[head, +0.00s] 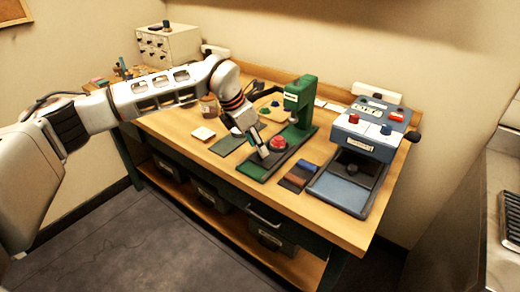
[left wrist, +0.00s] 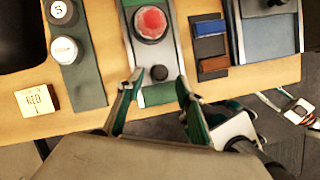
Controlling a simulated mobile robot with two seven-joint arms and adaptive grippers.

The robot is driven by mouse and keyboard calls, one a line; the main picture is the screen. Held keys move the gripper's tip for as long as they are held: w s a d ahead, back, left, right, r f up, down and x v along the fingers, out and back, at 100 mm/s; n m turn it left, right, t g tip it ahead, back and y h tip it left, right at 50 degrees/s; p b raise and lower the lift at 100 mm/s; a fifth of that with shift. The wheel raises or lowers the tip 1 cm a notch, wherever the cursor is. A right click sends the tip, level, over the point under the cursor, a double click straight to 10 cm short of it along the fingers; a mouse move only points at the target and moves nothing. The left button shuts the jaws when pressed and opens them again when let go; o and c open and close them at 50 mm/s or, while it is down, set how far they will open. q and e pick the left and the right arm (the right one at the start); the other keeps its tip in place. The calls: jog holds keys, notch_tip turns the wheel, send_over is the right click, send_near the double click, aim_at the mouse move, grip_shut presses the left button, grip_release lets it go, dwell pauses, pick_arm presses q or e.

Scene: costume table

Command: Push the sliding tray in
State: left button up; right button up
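The sliding tray (left wrist: 135,18), a narrow grey-green slide with a red round piece (left wrist: 151,22) on it, lies at the base of the green press (head: 300,100). The red piece also shows in the head view (head: 278,143). A black knob (left wrist: 159,73) stands at the tray's near end. My left gripper (left wrist: 160,83) is open and points down over that near end, its fingertips either side of the knob in the picture. Whether they touch the knob I cannot tell. In the head view my left gripper (head: 262,150) hides part of the tray.
Right of the press lie colored blocks (head: 298,176) and a blue-grey machine (head: 370,130). A green mat (head: 228,145) and a pale card (head: 203,133) lie to the left. Bare wood (head: 330,222) runs along the table's front edge. A white drawer cabinet (head: 168,45) stands at the back left.

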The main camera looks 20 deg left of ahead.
pick_arm(q)
jog(key=shift+x, duration=1.5)
jog(key=shift+c, duration=0.4)
grip_shut()
jog(key=shift+w+r, duration=0.1)
